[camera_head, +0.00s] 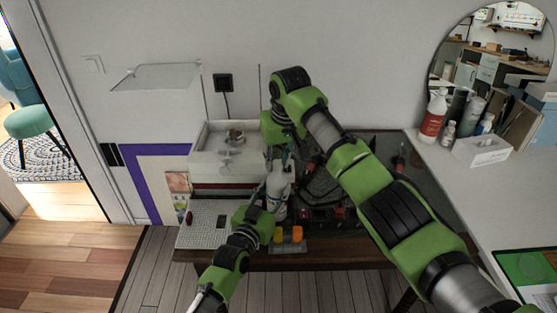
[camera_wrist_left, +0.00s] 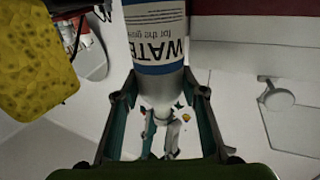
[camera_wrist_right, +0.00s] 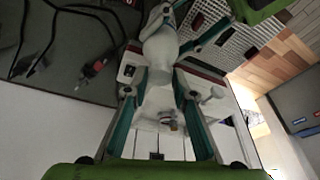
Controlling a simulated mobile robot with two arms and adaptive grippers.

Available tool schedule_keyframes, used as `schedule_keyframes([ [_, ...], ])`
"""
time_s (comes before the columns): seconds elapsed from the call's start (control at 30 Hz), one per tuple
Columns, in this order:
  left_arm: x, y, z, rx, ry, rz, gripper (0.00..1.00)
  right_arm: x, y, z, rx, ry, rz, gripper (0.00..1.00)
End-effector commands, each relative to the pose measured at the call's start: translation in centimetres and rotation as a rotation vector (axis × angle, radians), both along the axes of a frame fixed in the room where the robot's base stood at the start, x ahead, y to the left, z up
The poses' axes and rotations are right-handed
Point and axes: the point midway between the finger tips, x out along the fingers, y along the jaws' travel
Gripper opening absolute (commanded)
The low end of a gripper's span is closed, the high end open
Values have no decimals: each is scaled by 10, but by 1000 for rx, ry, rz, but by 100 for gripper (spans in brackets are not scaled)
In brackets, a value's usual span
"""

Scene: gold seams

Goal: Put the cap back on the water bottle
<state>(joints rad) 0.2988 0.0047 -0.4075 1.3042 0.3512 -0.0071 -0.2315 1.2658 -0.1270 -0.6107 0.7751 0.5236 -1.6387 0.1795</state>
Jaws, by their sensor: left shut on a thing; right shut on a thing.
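The white water bottle (camera_head: 277,186) stands about upright in the head view, near the middle of the bench. Its blue-and-white label shows upside down in the left wrist view (camera_wrist_left: 157,45). My left gripper (camera_head: 262,197) is shut on the bottle, with its fingertips on either side of the body. My right gripper (camera_head: 281,148) comes from above. In the right wrist view its teal fingers close around the top of the bottle (camera_wrist_right: 160,52), where the cap is. I cannot make out the cap separately from the white neck.
A white basin-like box (camera_head: 205,168) stands behind and left of the bottle. A perforated white board (camera_head: 203,228) lies at front left. Dark tools and cables lie to the right. A yellow sponge-like thing (camera_wrist_left: 40,55) is near my left gripper.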

Motion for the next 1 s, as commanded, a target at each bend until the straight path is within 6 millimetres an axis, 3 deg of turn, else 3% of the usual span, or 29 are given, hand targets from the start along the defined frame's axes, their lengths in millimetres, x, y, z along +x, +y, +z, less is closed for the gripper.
schedule_keyframes([
  [0.2,0,0,0,0,1,0,0,-1,6,1,2,1,-386,18],
  [0.4,0,0,0,0,1,0,0,1,6,1,1,-3,-649,18],
  [0.8,0,0,-1,0,1,-1,0,1,5,1,1,-5,-704,18],
  [0.83,0,0,-1,0,1,-1,0,1,5,1,1,-5,-704,32],
  [0.87,0,0,-1,0,1,-1,0,1,5,1,1,-5,-704,40],
  [1.0,0,0,-1,0,1,0,0,0,5,0,1,-4,-704,41],
])
